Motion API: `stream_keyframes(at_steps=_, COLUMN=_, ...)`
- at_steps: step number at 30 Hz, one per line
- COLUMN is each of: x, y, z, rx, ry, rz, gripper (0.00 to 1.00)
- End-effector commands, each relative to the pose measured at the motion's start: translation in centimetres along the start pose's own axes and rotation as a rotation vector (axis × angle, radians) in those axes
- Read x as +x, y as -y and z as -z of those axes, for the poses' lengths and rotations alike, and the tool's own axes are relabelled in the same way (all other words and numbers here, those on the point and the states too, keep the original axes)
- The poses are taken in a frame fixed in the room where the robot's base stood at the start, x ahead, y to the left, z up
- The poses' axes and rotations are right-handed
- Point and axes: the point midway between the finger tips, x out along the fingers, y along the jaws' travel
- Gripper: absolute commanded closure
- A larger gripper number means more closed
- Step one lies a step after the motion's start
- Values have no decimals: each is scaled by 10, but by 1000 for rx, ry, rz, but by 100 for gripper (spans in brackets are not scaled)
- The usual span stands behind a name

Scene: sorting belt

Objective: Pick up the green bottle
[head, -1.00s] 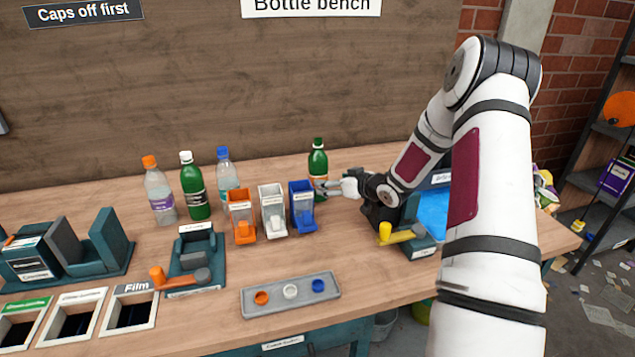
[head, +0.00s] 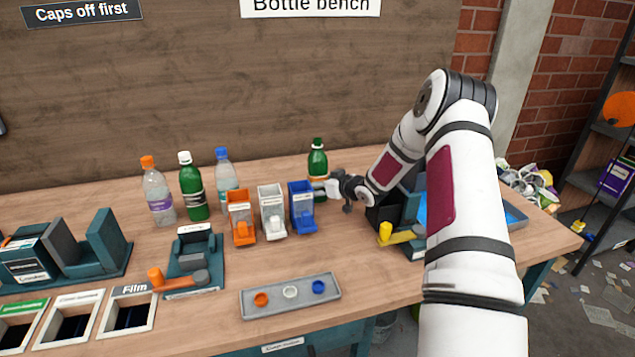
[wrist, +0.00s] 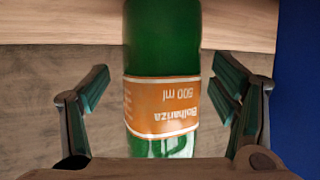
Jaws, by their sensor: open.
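A green bottle (head: 318,160) with a dark green cap stands upright at the back of the bench. In the wrist view this bottle (wrist: 163,50) fills the middle and shows an orange label, upside down in the picture. My gripper (head: 326,189) is at the bottle's right side, low down. In the wrist view its open fingers (wrist: 163,90) stand on either side of the bottle, with a gap visible on each side.
Orange (head: 241,217), white (head: 271,211) and blue (head: 302,207) holders stand just left of the bottle. Clear bottles with orange (head: 157,194) and blue (head: 226,172) caps stand at the left. A grey cap tray (head: 290,294) lies in front. A yellow-handled fixture (head: 402,236) is right.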

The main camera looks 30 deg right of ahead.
Motion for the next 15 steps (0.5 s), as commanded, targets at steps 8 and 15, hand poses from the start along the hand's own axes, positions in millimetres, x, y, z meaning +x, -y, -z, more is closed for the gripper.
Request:
stream_keyframes(at_steps=8, x=0, y=0, z=0, rx=0, ry=0, rz=0, gripper=75)
stream_keyframes(at_steps=15, x=0, y=0, z=1, rx=-1, ry=-1, rz=0, gripper=75)
